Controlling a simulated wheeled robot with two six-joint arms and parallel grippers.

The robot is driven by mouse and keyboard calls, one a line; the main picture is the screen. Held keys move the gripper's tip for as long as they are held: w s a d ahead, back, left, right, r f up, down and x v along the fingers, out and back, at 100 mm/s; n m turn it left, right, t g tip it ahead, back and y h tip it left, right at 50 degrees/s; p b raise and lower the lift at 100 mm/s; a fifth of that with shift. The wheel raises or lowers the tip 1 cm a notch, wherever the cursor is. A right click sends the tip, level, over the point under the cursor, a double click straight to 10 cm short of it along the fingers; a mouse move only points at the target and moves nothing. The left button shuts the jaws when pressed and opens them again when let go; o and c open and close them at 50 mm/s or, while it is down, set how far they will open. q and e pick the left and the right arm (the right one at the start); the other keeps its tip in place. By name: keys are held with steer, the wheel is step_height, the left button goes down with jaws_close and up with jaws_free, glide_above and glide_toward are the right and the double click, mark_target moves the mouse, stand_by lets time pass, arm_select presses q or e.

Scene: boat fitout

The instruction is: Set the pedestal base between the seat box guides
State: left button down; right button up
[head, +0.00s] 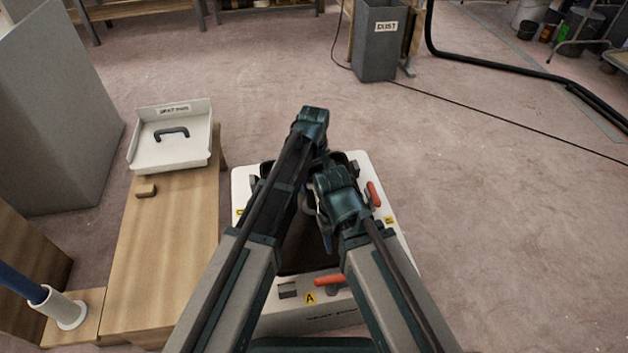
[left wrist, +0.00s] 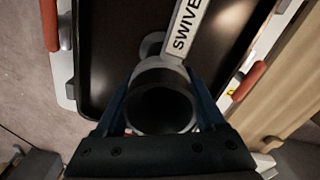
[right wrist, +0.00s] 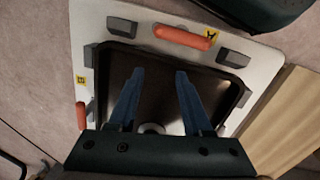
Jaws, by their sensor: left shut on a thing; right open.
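The white seat box (head: 242,185) stands below my arms, with a dark sunken floor (head: 305,255). Dark grey guide blocks (right wrist: 122,27) and (right wrist: 233,58) sit on its rim in the right wrist view. My left gripper (left wrist: 162,100) is shut on a round, hollow grey post (left wrist: 160,75), which I take as the pedestal base, over the dark recess. Whether its foot touches the floor cannot be told. My right gripper (right wrist: 155,80) is open and empty above the recess. A pale round part (right wrist: 152,128) shows partly behind its mount. My arms hide much of the box in the head view.
Orange handles (head: 330,280) and yellow letter tags (head: 310,298) sit on the box rim. A strip lettered "SWIVE" (left wrist: 188,25) shows beside the post. Left stands a wooden bench (head: 165,250) with a white tray (head: 150,155) and small wooden block (head: 146,190).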

arm_select(q)
steer(key=shift+f+b, duration=2.4)
steer(key=shift+f, duration=0.1)
arm_select(e)
steer(key=shift+f, duration=2.55)
arm_select(q)
jaws_free()
step_height(320, 180, up, 14)
steer(key=p, duration=1.3)
steer(key=shift+p, duration=0.35)
arm_select(e)
step_height(320, 180, up, 14)
arm_select(q)
steer(key=shift+a+f, duration=0.1)
steer(key=shift+f, duration=0.05)
arm_select(e)
steer(key=shift+f, duration=0.1)
